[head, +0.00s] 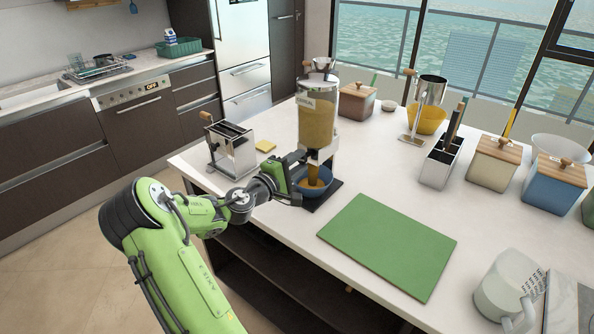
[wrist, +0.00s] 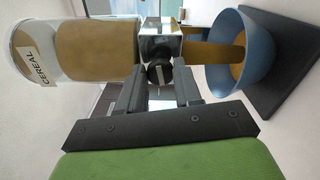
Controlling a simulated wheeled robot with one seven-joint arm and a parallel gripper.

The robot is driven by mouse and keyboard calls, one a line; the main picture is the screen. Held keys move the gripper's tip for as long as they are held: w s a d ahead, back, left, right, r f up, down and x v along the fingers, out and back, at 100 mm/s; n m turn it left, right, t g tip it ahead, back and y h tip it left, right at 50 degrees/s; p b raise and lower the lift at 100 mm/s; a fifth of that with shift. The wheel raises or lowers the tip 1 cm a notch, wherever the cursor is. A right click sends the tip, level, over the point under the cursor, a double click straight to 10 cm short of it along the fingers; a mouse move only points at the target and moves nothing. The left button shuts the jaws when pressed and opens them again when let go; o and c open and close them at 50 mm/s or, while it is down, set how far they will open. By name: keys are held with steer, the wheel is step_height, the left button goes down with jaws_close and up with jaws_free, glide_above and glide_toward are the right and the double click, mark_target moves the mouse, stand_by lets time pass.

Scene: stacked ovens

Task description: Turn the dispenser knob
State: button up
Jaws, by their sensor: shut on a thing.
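The cereal dispenser (head: 317,122) stands on the white island, a clear cylinder of tan cereal with a CEREAL label. In the wrist view its cylinder (wrist: 92,48) lies sideways at the left. The black dispenser knob (wrist: 159,74) sits between my gripper's fingers (wrist: 158,88), which are shut on it. In the head view my gripper (head: 297,172) reaches the dispenser's lower front, and the knob is hidden there. A blue bowl (head: 316,190) stands below the spout on the black base. A tan stream of cereal (wrist: 205,52) runs from the spout into the bowl (wrist: 258,60).
A green cutting board (head: 390,243) lies to the right front. Canisters (head: 493,163) and a steel utensil holder (head: 440,162) stand farther right. The counter between board and dispenser is clear.

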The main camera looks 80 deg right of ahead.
steer(key=shift+f+m+b, duration=0.15)
steer(key=shift+m+b, duration=0.65)
steer(key=shift+m, duration=0.2)
steer(key=o, duration=1)
steer(key=v, duration=1.6)
steer(key=shift+p, duration=0.3)
